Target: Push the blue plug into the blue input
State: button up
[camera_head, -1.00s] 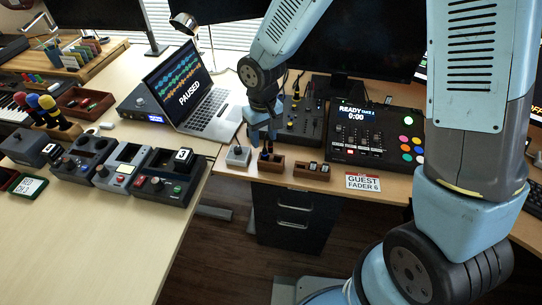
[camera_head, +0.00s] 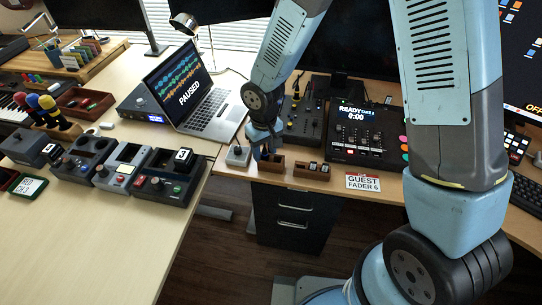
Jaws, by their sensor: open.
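My gripper (camera_head: 261,152) is open and points down at the left part of a small wooden tray (camera_head: 272,170) near the front edge of the back desk. Its fingers hide part of the tray, and small dark items show in it. I cannot make out a blue plug; it may be hidden by the fingers or too small to tell. A grey box with a short upright stick (camera_head: 238,155) stands just left of the gripper. I cannot make out a blue input either. A black mixer (camera_head: 302,120) lies behind the gripper.
A second wooden tray (camera_head: 311,171) and a "GUEST FADER 6" card (camera_head: 362,182) lie to the right. An open laptop (camera_head: 200,95) stands at the left. Several small devices crowd the left desk.

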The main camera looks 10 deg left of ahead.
jog(key=shift+f, duration=0.1)
jog(key=shift+c, duration=0.3)
grip_shut()
